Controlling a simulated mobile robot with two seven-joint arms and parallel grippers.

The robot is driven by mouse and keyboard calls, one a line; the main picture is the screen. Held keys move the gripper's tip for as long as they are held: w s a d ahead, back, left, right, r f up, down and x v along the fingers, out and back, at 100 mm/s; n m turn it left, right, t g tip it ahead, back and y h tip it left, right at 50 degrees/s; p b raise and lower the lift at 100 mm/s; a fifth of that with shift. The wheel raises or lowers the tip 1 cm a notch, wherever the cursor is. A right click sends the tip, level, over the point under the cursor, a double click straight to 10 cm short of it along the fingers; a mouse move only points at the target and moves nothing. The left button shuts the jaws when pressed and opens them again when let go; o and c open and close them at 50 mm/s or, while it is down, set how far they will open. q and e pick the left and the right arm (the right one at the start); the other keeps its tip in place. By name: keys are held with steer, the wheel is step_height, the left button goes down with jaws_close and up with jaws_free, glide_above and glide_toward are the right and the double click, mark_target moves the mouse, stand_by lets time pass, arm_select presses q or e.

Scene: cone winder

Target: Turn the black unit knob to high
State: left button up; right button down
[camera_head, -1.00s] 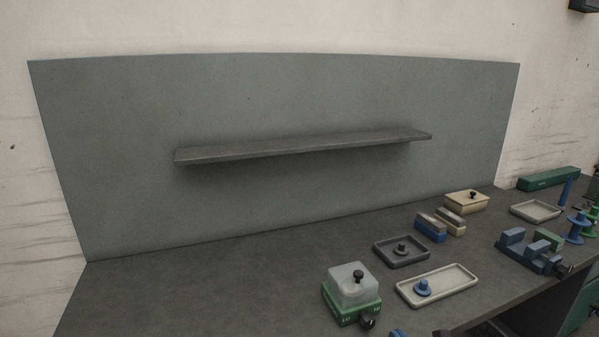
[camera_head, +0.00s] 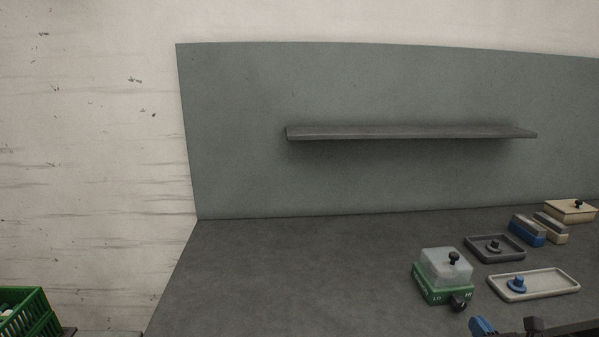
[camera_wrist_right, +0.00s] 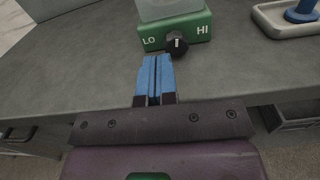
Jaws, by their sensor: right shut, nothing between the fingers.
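The green unit (camera_head: 438,291) with a clear cover stands on the grey worktop, marked LO on its left and HI on its right. Its black knob (camera_head: 459,304) is on the front face. In the right wrist view the knob (camera_wrist_right: 177,43) sits between the LO and HI marks, with a pale pointer line standing about upright. My right gripper (camera_head: 482,327) shows at the bottom edge of the head view. In the right wrist view its blue fingers (camera_wrist_right: 155,62) are shut and empty, just short of the knob and slightly left of it. My left gripper is out of view.
Right of the unit are a dark tray (camera_head: 470,246) and a pale tray (camera_head: 560,287) holding a blue piece. Blue and beige blocks and a beige box (camera_head: 571,211) stand behind. A shelf (camera_head: 410,132) hangs above. The worktop left of the unit is clear.

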mark_target(457, 302)
steer(key=shift+w+d+f, duration=0.15)
steer(key=shift+w, duration=0.55)
steer(key=w+b, duration=0.1)
steer(key=w, duration=0.4)
steer(key=shift+a, duration=0.2)
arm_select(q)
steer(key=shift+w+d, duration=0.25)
arm_select(e)
steer(key=shift+w+r, duration=0.1)
steer(key=shift+r, duration=0.25)
